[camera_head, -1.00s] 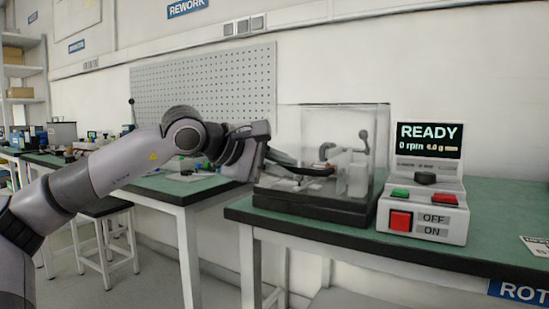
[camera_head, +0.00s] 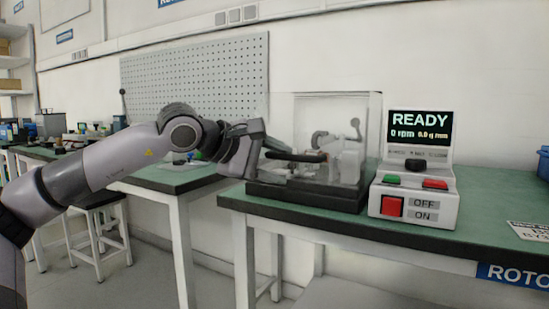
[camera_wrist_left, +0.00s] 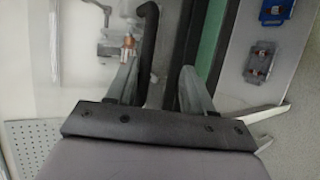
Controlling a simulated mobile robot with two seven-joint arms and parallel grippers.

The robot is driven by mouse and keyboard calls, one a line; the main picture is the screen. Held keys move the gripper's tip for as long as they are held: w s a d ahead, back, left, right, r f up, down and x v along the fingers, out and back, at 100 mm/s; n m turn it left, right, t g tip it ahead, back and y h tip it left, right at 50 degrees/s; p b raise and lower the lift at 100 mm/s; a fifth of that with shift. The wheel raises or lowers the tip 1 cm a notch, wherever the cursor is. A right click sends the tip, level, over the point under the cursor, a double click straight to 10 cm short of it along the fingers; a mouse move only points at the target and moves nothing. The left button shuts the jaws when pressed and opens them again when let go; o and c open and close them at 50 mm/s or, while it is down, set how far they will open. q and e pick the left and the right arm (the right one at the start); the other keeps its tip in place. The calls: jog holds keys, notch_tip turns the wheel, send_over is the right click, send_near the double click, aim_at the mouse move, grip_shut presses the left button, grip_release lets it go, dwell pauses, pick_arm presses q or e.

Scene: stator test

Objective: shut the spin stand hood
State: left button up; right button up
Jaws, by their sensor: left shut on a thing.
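The spin stand (camera_head: 308,196) has a black base on the green bench, with a metal fixture inside. Its clear hood (camera_head: 345,108) stands over the base and looks lowered, but I cannot tell if its lower edge is fully seated. A black bar handle (camera_head: 305,157) is on the hood's left side; it also shows in the left wrist view (camera_wrist_left: 149,25). My left gripper (camera_head: 276,153) is at the handle's left end, shut on it. In the left wrist view its two fingers (camera_wrist_left: 160,75) sit either side of the bar's lower part. My right gripper is out of view.
A control box (camera_head: 415,190) reading READY stands just right of the hood, with red and green buttons. A gap separates this bench (camera_head: 330,228) from the left bench (camera_head: 160,180). A stool (camera_head: 95,207) stands by the left bench. A pegboard (camera_head: 195,85) is behind.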

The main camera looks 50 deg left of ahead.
pick_arm(q)
jog(key=shift+f, duration=0.45)
jog(key=b+v, duration=0.3)
jog(key=v, duration=0.4)
jog(key=shift+r, duration=0.5)
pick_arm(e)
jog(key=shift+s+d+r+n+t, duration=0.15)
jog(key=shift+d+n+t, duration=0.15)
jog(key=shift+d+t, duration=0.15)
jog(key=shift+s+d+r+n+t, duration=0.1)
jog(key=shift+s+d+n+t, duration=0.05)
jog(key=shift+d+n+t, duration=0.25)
pick_arm(q)
jog(key=shift+s, duration=0.1)
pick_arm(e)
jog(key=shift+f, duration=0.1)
